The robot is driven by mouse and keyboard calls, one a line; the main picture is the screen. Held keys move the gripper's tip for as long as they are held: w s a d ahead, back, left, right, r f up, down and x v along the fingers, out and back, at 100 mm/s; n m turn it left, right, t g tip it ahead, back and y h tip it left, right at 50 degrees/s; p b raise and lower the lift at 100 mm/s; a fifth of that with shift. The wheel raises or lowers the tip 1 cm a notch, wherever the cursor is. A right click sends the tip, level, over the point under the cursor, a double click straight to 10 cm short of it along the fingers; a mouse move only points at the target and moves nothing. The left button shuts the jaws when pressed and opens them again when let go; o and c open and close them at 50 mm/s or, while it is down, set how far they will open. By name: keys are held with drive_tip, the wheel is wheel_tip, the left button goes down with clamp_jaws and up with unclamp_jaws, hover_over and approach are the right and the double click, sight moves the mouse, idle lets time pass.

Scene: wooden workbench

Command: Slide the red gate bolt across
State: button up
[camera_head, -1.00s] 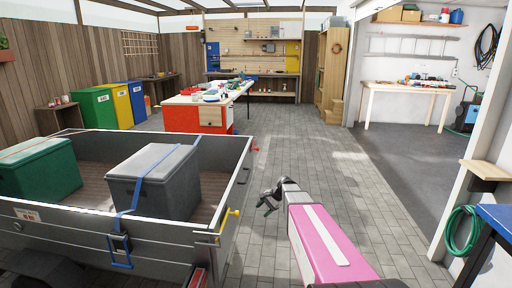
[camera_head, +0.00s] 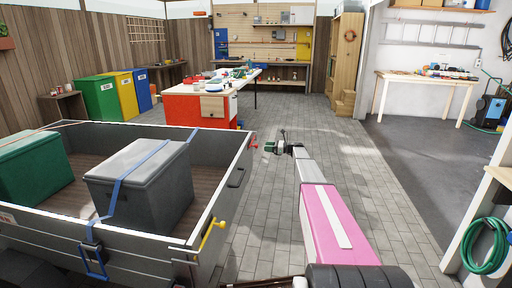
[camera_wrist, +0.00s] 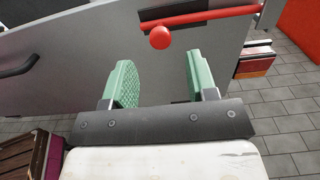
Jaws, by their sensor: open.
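The red gate bolt (camera_wrist: 200,16) is a bar with a round red knob (camera_wrist: 160,37), mounted on the grey trailer gate (camera_wrist: 75,70). In the head view a small red part of the bolt (camera_head: 254,140) shows at the trailer's far right corner. My gripper (camera_wrist: 158,72) is open, its two green finger pads apart with nothing between them. In the wrist view the knob lies beyond the fingertips, in line with the gap, and looks clear of both pads. In the head view my gripper (camera_head: 268,147) is just right of the bolt.
A yellow bolt (camera_head: 212,234) is on the trailer's near right corner. A black handle (camera_head: 237,178) sits on the gate. The trailer holds a grey box (camera_head: 150,200) and a green box (camera_head: 30,165). The paved floor (camera_head: 345,185) right of my arm is clear.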

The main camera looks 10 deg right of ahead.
sight(256, 146)
drive_tip(key=x, duration=0.7)
drive_tip(key=shift+w+a, duration=0.1)
drive_tip(key=shift+a, duration=0.2)
